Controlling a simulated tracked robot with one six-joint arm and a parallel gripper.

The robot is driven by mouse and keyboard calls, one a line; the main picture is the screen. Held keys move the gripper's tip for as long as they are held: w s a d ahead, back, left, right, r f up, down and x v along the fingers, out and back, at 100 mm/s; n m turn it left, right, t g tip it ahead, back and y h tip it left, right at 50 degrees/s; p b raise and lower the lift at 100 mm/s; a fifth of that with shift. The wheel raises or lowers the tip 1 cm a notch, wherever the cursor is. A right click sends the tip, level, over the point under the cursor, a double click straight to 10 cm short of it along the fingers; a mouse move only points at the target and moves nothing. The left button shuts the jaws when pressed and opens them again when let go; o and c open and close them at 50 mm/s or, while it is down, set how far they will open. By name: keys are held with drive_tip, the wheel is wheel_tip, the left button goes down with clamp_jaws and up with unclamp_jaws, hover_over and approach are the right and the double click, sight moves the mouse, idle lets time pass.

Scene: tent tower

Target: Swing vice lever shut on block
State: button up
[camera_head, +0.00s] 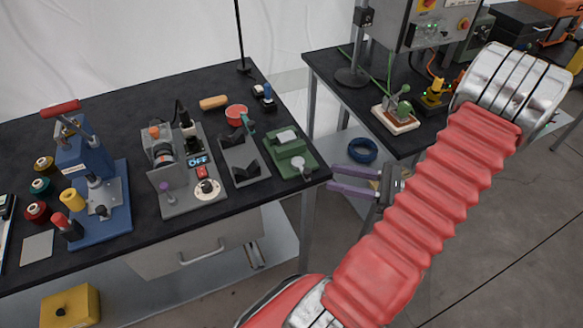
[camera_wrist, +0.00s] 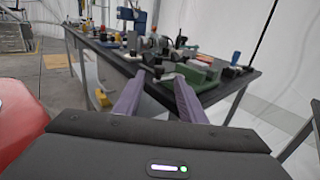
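The green vice (camera_head: 291,153) stands on the dark bench near its front right corner. A pale grey block (camera_head: 286,137) sits at its top. A grey lever with a round end (camera_head: 302,168) shows at the vice's front; its exact angle is hard to tell. My gripper (camera_head: 341,178) has two purple fingers, spread apart with nothing between them. It is off the bench's right edge, to the right of the vice and apart from it. In the wrist view the green vice (camera_wrist: 198,75) lies beyond the fingertips (camera_wrist: 159,77), slightly right of centre.
A grey V-shaped holder (camera_head: 240,163) stands left of the vice, with a device with an OFF display (camera_head: 184,172) and a blue press (camera_head: 92,190) farther left. A red round tin (camera_head: 236,114) sits behind. A second bench (camera_head: 340,92) stands right, across a gap.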

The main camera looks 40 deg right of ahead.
drive_tip(key=x, duration=1.3)
drive_tip(key=shift+c, duration=0.6)
clamp_jaws()
